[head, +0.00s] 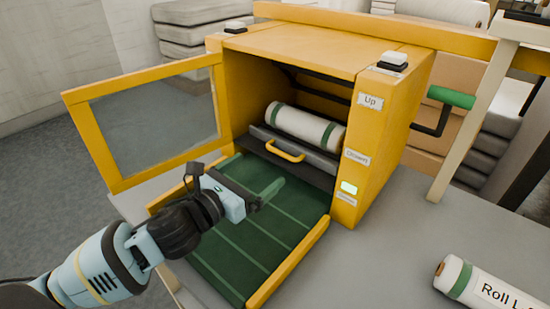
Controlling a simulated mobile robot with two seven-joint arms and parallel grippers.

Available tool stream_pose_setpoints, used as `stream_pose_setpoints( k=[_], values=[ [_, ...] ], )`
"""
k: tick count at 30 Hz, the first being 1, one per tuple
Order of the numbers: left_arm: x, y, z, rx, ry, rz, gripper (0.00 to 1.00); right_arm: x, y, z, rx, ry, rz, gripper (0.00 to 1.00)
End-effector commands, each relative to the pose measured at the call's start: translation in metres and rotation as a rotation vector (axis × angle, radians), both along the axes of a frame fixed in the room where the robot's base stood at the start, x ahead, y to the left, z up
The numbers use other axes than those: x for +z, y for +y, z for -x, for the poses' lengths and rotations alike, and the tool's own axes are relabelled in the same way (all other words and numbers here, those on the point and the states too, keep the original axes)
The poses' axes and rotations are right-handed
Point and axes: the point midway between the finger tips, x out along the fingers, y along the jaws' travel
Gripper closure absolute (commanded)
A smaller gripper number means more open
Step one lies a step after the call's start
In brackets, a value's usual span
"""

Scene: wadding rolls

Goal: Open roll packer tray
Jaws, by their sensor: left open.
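The yellow roll packer (300,50) stands on the table with its front open. Inside it is a dark grey tray (318,159) with a yellow handle (285,152) on its front. A white roll with green bands (303,127) lies on the tray. My left gripper (257,199) is open and empty, over the green ribbed surface (252,239) in front of the packer. It is in front of the handle and apart from it. Part of the green surface is hidden behind my left arm. My right gripper is out of view.
The packer's yellow-framed window door (148,122) stands open at the left. Another labelled roll (490,289) lies on the table at the lower right. Yellow side rails (290,262) edge the green surface. Grey stacks (195,30) stand behind.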

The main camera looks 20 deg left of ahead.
Motion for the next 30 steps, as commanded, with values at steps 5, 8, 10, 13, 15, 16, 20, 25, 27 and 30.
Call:
stream_pose_setpoints(
  k=[5,8,10,13,15,16,20,25,27,30],
  values=[
    [0.002,-0.009,-0.026,0.001,-0.002,0.004,0.00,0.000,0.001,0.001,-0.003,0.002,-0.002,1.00],
    [0.002,-0.015,-0.039,-0.001,-0.002,0.004,0.00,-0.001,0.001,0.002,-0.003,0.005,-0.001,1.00],
    [0.001,-0.018,-0.048,-0.001,-0.001,0.003,0.00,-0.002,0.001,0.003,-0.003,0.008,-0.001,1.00],
    [0.001,-0.021,-0.057,-0.001,0.000,0.003,0.00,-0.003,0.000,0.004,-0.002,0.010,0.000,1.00],
    [0.001,-0.023,-0.061,-0.001,0.000,0.002,0.00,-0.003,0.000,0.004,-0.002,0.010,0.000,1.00],
    [0.001,-0.023,-0.062,-0.001,-0.001,0.001,0.00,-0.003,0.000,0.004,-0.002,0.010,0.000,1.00],
    [0.000,-0.024,-0.064,-0.002,0.000,0.001,0.00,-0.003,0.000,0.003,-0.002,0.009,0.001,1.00],
    [0.000,-0.024,-0.064,-0.002,0.000,0.001,0.00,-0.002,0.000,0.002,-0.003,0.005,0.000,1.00],
    [0.000,-0.024,-0.064,-0.002,0.000,0.001,0.07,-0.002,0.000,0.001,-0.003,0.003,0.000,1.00],
    [0.000,-0.024,-0.064,-0.002,0.000,0.001,0.20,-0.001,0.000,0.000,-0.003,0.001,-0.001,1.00]
  ],
)
